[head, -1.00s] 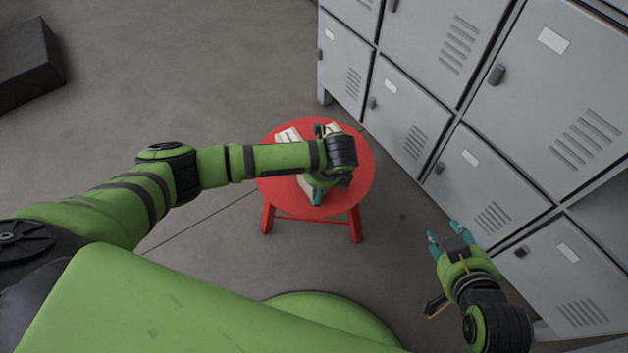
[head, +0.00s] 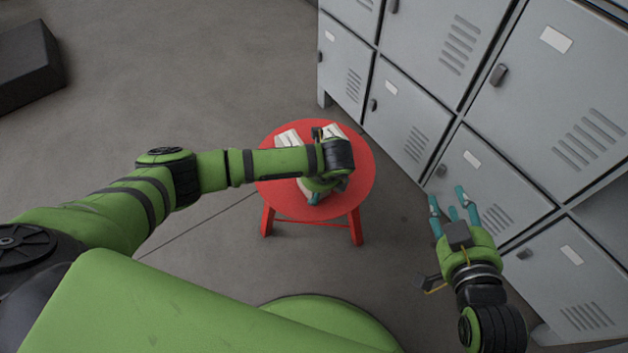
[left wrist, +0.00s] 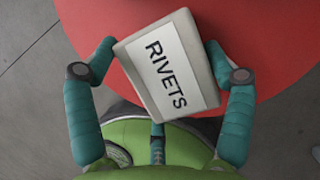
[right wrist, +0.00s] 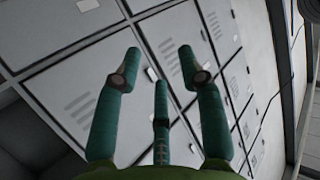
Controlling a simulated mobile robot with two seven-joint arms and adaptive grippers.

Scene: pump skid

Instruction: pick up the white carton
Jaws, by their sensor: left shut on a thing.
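The white carton (left wrist: 170,72), with a label reading RIVETS, is between the fingers of my left gripper in the left wrist view. My left gripper (head: 316,194) is shut on it, with fingers against opposite sides. In the head view the gripper is over the red stool (head: 358,180), and my forearm and wrist hide much of the stool top. Whether the carton touches the stool is unclear. My right gripper (head: 449,198) is open and empty, near the lockers; its spread fingers also show in the right wrist view (right wrist: 158,62).
Grey lockers (head: 410,105) stand along the right, close to the stool and my right gripper. Pale objects (head: 288,138) show on the stool beyond my left forearm, partly hidden. A dark block (head: 28,65) lies far left. The floor between is clear.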

